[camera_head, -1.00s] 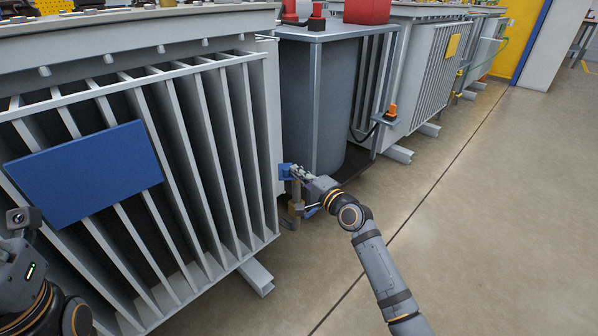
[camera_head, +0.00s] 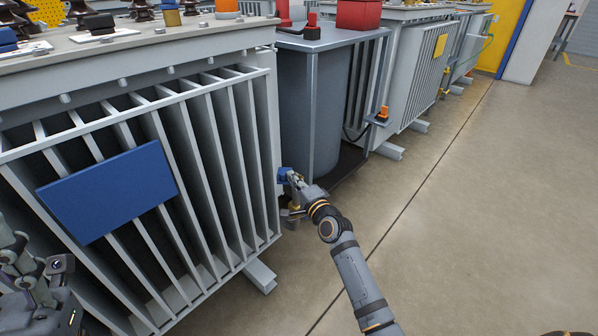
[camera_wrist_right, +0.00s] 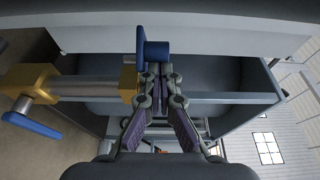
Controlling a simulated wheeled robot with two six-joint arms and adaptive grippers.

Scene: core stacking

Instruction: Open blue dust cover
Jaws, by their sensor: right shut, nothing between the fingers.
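The blue dust cover (camera_head: 283,174) is a small blue part at the lower right corner of the near grey transformer. In the right wrist view it shows as a short blue cap (camera_wrist_right: 157,47) with a flat blue plate (camera_wrist_right: 140,48) standing at its left side. My right gripper (camera_head: 293,178) is at the cover, fingertips together and empty. In the right wrist view the fingertips (camera_wrist_right: 157,70) lie just below the cap; I cannot tell whether they touch it. My left gripper (camera_head: 18,250) is at the left edge, partly cut off; its jaws are unclear.
A brass valve (camera_wrist_right: 28,84) with a blue lever (camera_wrist_right: 32,125) and a grey pipe lies left of the fingers. The finned transformer (camera_head: 215,150) and a dark grey tank (camera_head: 310,110) stand close by. A blue panel (camera_head: 108,192) hangs on the fins. The floor at right is clear.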

